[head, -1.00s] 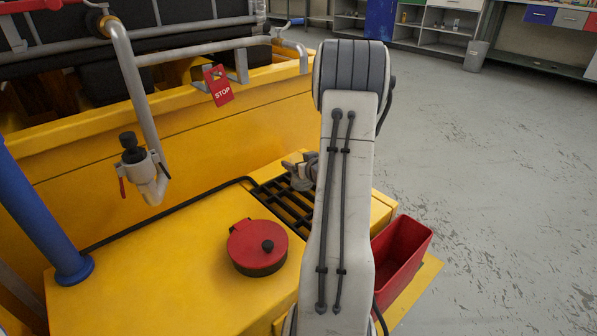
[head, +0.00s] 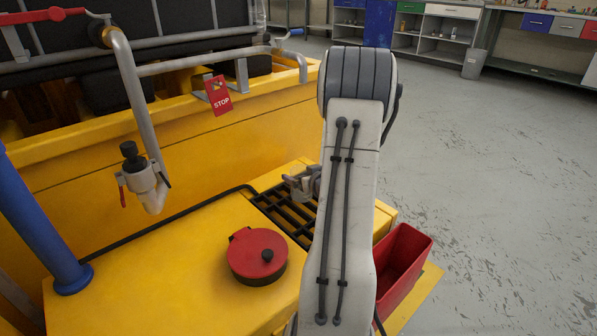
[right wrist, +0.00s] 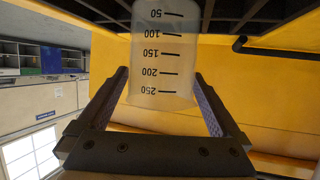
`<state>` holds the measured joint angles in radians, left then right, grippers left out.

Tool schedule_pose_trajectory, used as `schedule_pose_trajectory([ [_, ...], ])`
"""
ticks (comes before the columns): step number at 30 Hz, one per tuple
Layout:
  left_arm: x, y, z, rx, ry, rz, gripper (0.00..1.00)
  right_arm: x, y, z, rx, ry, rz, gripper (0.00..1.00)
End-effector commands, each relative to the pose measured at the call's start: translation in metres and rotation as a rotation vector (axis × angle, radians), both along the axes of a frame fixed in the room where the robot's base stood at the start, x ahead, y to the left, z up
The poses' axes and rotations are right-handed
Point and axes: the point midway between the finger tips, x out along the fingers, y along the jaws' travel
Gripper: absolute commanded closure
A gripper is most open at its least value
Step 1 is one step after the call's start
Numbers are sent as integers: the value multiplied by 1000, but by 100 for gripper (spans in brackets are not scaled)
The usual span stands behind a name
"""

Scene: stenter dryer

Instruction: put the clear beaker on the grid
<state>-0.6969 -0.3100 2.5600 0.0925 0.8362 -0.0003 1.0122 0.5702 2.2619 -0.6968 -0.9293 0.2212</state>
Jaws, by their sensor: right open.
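The clear beaker (right wrist: 162,50) shows in the right wrist view, with black marks from 50 to 250. Its far end runs out of the top of that picture, where the bars of the black grid (right wrist: 240,12) show. I cannot tell whether it touches them. My right gripper (right wrist: 162,78) is open, with one finger on each side of the beaker and gaps visible. In the head view the right gripper (head: 300,184) is at the far part of the grid (head: 285,215), partly behind my arm. My left gripper is out of view.
A red round lidded pot (head: 250,257) stands on the yellow surface (head: 170,270) left of the grid. A red bin (head: 405,262) is to the right. A pipe with a valve (head: 140,178) and a blue post (head: 40,225) stand at left.

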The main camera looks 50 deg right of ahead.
Motion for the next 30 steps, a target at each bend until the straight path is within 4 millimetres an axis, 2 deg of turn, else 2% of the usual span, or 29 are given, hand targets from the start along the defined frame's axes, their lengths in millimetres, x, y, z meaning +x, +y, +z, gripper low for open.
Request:
schedule_pose_trajectory([
  [1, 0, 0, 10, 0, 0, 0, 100, -11, 4, 10, 2, 1, -4, 0],
  [3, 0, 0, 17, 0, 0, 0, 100, -25, 10, 16, 2, 1, -5, 0],
  [12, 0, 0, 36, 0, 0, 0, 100, -71, 30, 34, 2, 1, -4, 0],
  [18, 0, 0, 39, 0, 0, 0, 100, -80, 36, 37, 0, 0, -1, 0],
  [30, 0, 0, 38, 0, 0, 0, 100, -80, 36, 37, 0, 0, 0, 0],
])
